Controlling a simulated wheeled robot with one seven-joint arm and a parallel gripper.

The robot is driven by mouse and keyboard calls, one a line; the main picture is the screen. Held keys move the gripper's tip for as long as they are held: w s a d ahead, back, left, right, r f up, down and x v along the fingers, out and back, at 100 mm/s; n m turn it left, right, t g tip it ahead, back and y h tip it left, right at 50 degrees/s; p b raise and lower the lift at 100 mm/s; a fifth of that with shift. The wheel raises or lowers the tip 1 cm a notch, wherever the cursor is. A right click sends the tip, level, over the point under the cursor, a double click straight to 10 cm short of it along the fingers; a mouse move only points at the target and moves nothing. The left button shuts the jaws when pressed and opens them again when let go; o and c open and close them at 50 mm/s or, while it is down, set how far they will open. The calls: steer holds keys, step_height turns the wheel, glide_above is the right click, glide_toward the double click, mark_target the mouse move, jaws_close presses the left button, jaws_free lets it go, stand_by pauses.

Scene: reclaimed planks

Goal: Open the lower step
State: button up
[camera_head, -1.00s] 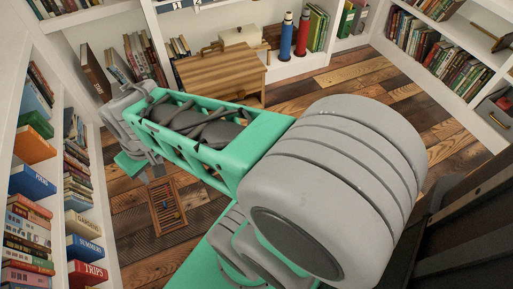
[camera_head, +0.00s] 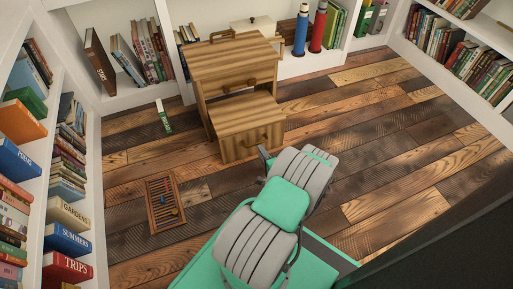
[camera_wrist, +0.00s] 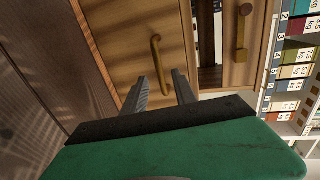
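The wooden step cabinet (camera_head: 220,62) stands against the back shelves. Its lower step (camera_head: 240,111) juts out in front of the taller part, with a handle (camera_head: 265,138) on its front. In the wrist view, a wooden front with a curved brass-coloured handle (camera_wrist: 156,58) faces me; it appears to be the lower step's. My gripper (camera_wrist: 160,80) is open and empty, its two dark fingers apart and pointing at that front. The handle lies beyond the fingertips, roughly in line with the gap. Whether they touch the front is unclear. In the head view my arm mostly hides the gripper.
A slatted wooden crate (camera_head: 165,203) lies on the plank floor to the left. A green-and-white item (camera_head: 164,117) is on the floor behind it. Bookshelves line the left, back and right. The floor right of the cabinet is clear.

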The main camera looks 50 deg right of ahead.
mark_target(256, 143)
steer(key=b+x, duration=0.3)
steer(key=x, duration=0.4)
steer(key=shift+w+d+f, duration=0.15)
steer(key=shift+d, duration=0.1)
steer(key=shift+c, duration=0.4)
jaws_close()
stand_by(0.7)
